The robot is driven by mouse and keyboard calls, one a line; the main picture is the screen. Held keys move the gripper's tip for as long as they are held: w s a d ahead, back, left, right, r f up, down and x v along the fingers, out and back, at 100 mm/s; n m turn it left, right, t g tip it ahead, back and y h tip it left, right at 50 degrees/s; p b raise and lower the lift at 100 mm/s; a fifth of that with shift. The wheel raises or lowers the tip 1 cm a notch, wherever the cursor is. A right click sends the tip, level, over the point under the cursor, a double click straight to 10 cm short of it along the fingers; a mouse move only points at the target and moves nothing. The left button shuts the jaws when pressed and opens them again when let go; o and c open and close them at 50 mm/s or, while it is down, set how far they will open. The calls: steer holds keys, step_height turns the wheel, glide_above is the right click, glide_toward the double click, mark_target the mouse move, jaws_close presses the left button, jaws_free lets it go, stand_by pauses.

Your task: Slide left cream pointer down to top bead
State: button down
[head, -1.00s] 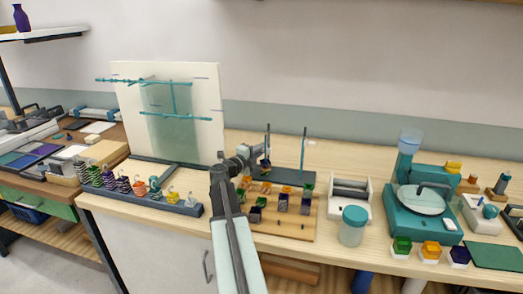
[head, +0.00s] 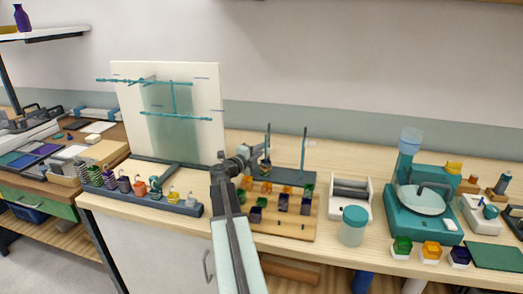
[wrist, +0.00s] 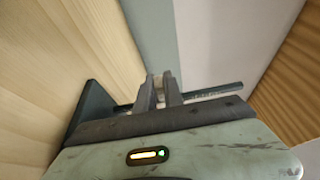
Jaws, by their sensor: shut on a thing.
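The left rod (head: 268,133) stands thin and dark on a teal base (head: 293,175). My gripper (head: 262,154) is at this rod, low on its length, just above a small stack of beads (head: 265,169). In the wrist view my gripper (wrist: 160,92) is shut around the rod, which crosses the picture sideways with its base plate (wrist: 90,108) at the left.
A wooden board (head: 285,229) with several coloured pieces lies in front of the rods. A jar (head: 353,227) and a white holder (head: 350,196) stand right of it. A rail of weights (head: 180,208) and a white panel (head: 130,105) are at the left.

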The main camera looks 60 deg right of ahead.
stand_by(0.3)
steer(key=shift+f+b, duration=0.3)
steer(key=shift+f, duration=0.05)
steer(key=shift+r, duration=0.15)
steer(key=c, duration=1.4)
jaws_free()
steer(key=shift+c, duration=0.2)
steer(key=a, duration=0.7)
steer(key=shift+w+a, duration=0.3)
steer(key=shift+w, duration=0.05)
